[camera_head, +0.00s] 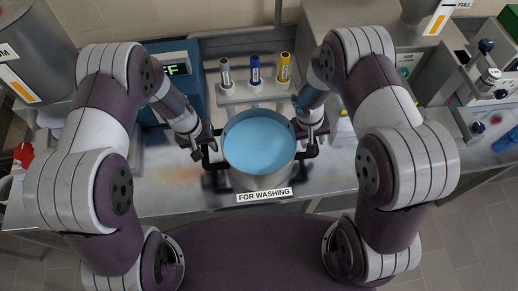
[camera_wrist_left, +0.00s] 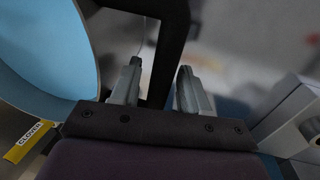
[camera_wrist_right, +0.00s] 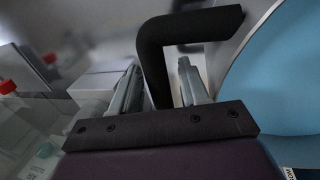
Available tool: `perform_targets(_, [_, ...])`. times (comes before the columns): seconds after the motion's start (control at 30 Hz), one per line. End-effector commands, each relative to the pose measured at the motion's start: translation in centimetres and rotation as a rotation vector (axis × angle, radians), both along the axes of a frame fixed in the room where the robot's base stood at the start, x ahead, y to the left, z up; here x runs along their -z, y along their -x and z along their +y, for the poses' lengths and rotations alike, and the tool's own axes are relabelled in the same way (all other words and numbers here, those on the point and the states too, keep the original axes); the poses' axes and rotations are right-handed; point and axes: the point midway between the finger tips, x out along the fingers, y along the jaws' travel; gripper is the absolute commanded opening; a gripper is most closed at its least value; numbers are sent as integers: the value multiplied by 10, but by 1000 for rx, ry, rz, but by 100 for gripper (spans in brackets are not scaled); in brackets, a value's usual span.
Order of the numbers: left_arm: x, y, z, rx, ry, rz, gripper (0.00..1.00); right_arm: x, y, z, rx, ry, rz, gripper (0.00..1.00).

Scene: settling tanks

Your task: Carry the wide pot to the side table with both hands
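The wide pot (camera_head: 232,160) stands on the metal counter behind a "FOR WASHING" label, with a light blue surface inside its rim and a dark handle on each side. My left gripper (camera_head: 204,146) is at the pot's left handle. In the left wrist view that black handle (camera_wrist_left: 168,50) runs between the two spread fingers (camera_wrist_left: 157,90). My right gripper (camera_head: 311,134) is at the right handle. In the right wrist view this handle (camera_wrist_right: 152,65) passes between the fingers (camera_wrist_right: 158,85), with a gap to one finger. I cannot identify the side table.
Behind the pot a grey rack (camera_head: 236,96) holds grey, blue and yellow capped tubes. A blue box with a green display (camera_head: 174,70) stands to their left. A metal unit with dark knobs (camera_head: 485,95) is at the right. Tiled floor (camera_head: 470,235) shows at lower right.

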Motion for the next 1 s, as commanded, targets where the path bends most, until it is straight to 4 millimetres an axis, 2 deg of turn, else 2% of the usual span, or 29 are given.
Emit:
perform_targets(0.03, [0, 0, 0, 0, 0, 0, 27, 0, 0, 0, 0, 0, 0, 27])
perform_targets(0.1, [0, 0, 0, 0, 0, 0, 4, 0, 0, 0, 0, 0, 0, 4])
perform_targets(0.13, [0, 0, 0, 0, 0, 0, 0, 0, 0, 0, 0, 0, 0, 0])
perform_targets(1.0, [-1, 0, 0, 0, 0, 0, 0, -1, 0, 0, 0, 0, -1, 0])
